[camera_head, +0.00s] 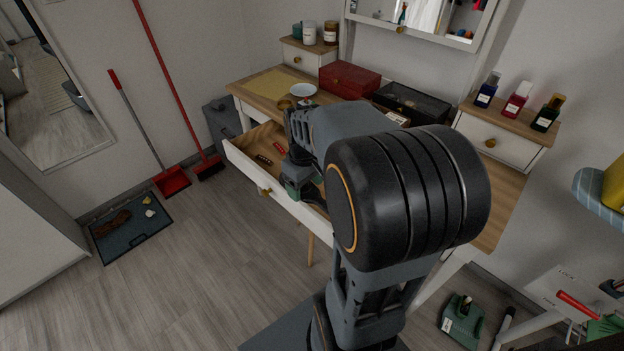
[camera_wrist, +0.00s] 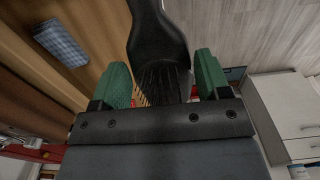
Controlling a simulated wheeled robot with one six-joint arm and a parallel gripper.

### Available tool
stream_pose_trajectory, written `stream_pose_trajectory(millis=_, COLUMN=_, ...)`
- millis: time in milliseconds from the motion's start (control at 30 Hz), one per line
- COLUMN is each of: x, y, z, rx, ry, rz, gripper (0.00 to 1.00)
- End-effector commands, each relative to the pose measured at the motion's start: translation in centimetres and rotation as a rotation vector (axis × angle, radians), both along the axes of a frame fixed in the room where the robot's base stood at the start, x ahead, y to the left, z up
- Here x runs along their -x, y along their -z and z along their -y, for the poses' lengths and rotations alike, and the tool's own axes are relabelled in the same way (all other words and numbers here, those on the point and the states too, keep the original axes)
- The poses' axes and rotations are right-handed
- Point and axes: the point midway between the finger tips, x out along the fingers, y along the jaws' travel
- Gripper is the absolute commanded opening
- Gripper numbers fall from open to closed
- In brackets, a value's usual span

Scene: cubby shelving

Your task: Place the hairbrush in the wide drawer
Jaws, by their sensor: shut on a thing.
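The black hairbrush (camera_wrist: 157,42) is between the green fingertips of my gripper (camera_wrist: 162,78) in the wrist view, its bristles toward the palm. My gripper is shut on it. In the head view my gripper (camera_head: 298,188) is at the wide drawer (camera_head: 262,182), over its front part. The drawer is pulled out from the dressing table, with a white front, a brass knob and a wooden inside. My arm hides its right part. A red item (camera_head: 280,148) and a small dark item (camera_head: 264,160) lie inside it.
A red box (camera_head: 349,79) and a black box (camera_head: 411,103) stand on the tabletop behind my arm. A small white dish (camera_head: 303,90) is near the drawer's back. Bottles stand on the right small drawer unit (camera_head: 494,135).

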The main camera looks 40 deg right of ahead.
Motion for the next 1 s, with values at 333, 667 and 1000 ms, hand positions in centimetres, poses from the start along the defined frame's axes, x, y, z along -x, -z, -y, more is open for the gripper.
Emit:
stream_pose_trajectory(millis=333, x=-4.3, y=3.3, z=4.6, rx=0.001, ry=-0.002, rz=-0.006, gripper=0.41)
stream_pose_trajectory(millis=667, x=-8.3, y=7.8, z=8.3, rx=0.002, ry=-0.005, rz=-0.003, gripper=0.41)
stream_pose_trajectory(millis=1000, x=-9.3, y=9.3, z=9.2, rx=0.003, ry=-0.004, rz=0.000, gripper=0.41)
